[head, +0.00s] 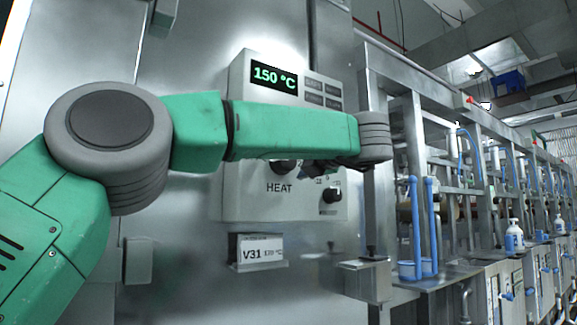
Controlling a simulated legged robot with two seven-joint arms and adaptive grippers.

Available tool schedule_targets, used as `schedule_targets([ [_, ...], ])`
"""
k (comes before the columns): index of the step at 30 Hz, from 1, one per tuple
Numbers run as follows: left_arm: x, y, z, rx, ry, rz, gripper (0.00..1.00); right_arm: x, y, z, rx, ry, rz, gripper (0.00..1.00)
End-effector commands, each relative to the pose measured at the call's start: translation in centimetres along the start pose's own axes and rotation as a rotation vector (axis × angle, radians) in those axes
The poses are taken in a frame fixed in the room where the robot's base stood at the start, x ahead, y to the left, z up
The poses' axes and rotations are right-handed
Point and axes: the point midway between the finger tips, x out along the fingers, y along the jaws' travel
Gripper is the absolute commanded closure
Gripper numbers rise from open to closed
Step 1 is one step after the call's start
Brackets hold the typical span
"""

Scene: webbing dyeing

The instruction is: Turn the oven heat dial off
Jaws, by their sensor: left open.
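The oven control panel (240,190) is a light grey box on a steel wall, with a green display (274,77) reading 150 °C. The heat dial (284,168) is a dark knob above the word HEAT. My green left arm crosses in front of the panel and covers the dial's upper part. My left gripper (325,168) is mostly hidden behind and below the forearm; only small dark parts show, just right of the dial. It is open, and I cannot tell whether it touches the dial. My right gripper is out of view.
A second, smaller dark knob (331,194) sits lower right on the panel. A V31 label plate (260,251) is mounted below. A steel bracket (366,277) juts out at lower right. Steel frames with blue tubes (416,225) line the right side.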

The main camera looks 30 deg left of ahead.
Motion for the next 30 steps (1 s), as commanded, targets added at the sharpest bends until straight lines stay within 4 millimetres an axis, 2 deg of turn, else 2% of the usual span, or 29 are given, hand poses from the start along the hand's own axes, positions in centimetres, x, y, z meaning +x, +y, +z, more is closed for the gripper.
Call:
schedule_targets([
  [6, -4.9, -0.2, 0.0, 0.002, -0.005, -0.003, 0.36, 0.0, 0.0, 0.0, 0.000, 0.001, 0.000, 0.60],
  [13, -8.9, -0.4, 0.0, 0.003, -0.002, -0.003, 0.36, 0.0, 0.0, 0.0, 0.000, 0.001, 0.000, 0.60],
  [19, -10.3, -0.4, -0.1, 0.004, 0.000, -0.002, 0.36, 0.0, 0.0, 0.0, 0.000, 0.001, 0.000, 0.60],
  [30, -10.4, -0.4, -0.1, 0.004, 0.000, -0.003, 0.36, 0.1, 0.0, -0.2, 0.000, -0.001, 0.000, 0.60],
])
